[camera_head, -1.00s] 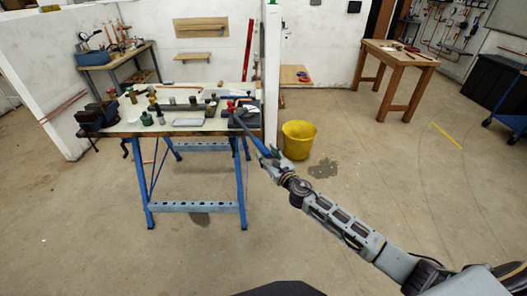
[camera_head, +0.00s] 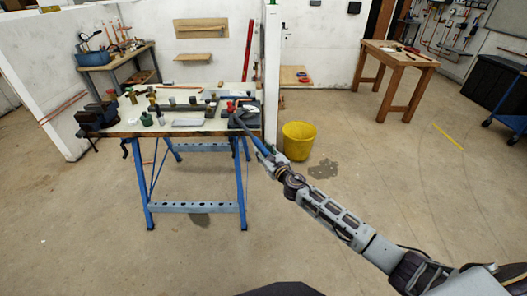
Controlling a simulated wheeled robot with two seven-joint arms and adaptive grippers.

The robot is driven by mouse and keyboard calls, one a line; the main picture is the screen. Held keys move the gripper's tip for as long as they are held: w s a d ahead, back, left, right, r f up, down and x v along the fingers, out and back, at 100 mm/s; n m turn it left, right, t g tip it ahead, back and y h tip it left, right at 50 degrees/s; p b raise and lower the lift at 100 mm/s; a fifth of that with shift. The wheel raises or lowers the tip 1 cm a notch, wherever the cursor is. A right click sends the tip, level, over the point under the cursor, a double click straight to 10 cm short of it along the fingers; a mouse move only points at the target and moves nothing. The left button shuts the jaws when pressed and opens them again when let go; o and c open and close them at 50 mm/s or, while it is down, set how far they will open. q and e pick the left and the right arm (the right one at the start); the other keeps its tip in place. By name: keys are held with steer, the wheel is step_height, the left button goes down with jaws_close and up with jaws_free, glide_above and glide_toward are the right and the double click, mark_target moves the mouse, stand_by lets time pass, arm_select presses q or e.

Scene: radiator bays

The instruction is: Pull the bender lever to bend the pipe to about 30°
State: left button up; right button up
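The pipe bender (camera_head: 238,119) sits at the right front corner of the workbench, partly lost among small items. Its lever (camera_head: 259,143), grey with a blue handle, slants down and right past the bench's front edge. My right gripper (camera_head: 266,157) is at the lower end of the blue handle and overlaps it. The fingers are too small to tell whether they are closed around it. The pipe and its bend angle cannot be made out. My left gripper is not in view.
The workbench (camera_head: 190,134) has blue folding legs and carries a vise (camera_head: 97,116) at its left end and several fittings. A yellow bucket (camera_head: 299,140) stands on the floor right of it. A wooden table (camera_head: 400,57) is at the back right. The floor in front is clear.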

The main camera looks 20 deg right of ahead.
jaws_close()
steer(key=shift+d, duration=0.3)
arm_select(q)
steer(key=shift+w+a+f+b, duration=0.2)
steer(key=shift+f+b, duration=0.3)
steer(key=shift+b, duration=0.05)
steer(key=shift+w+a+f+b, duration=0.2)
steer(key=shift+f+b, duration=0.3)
arm_select(e)
steer(key=d+n+y, duration=0.1)
steer(key=d, duration=0.2)
steer(key=shift+w+d+y, duration=0.15)
steer(key=shift+d+y, duration=0.15)
steer(key=shift+y, duration=0.1)
steer(key=shift+d, duration=0.1)
steer(key=shift+o, duration=1.9)
jaws_free()
steer(key=shift+d, duration=0.1)
